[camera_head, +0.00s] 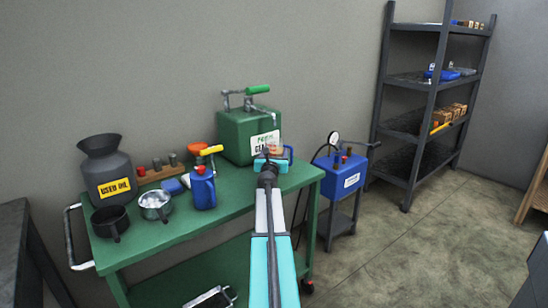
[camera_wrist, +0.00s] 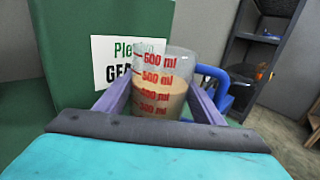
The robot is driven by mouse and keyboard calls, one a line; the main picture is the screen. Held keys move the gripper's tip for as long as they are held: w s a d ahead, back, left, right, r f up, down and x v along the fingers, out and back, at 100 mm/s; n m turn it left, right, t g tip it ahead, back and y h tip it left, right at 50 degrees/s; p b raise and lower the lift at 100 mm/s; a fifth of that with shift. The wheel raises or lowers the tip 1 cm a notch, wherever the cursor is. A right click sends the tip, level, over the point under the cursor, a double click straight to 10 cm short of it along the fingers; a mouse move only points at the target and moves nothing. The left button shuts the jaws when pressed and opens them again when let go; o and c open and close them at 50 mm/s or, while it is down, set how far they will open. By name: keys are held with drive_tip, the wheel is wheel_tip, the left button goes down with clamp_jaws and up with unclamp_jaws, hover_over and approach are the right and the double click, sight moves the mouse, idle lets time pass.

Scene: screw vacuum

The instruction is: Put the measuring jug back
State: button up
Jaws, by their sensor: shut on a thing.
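The measuring jug (camera_wrist: 158,85) is clear with red ml markings and a blue handle, and holds a brownish liquid. It stands upright between the jaws of my gripper (camera_wrist: 160,105), which is shut on it. In the head view the jug (camera_head: 273,151) is partly hidden behind my gripper (camera_head: 268,165), over the right end of the green cart (camera_head: 190,229). I cannot tell whether the jug's base touches the cart top.
On the cart stand a grey used oil can (camera_head: 107,170), a black pot (camera_head: 110,222), a metal bowl (camera_head: 154,204) and a blue bottle (camera_head: 202,190). A blue pump unit (camera_head: 341,174) stands right of the cart. A dark shelf rack (camera_head: 425,95) is at the back right.

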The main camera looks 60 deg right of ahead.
drive_tip(key=shift+f, duration=0.3)
drive_tip(key=o, duration=1.6)
drive_tip(key=shift+v, duration=6.95)
drive_tip(key=shift+w, duration=0.15)
drive_tip(key=shift+r, duration=0.1)
drive_tip(key=shift+c, duration=1.2)
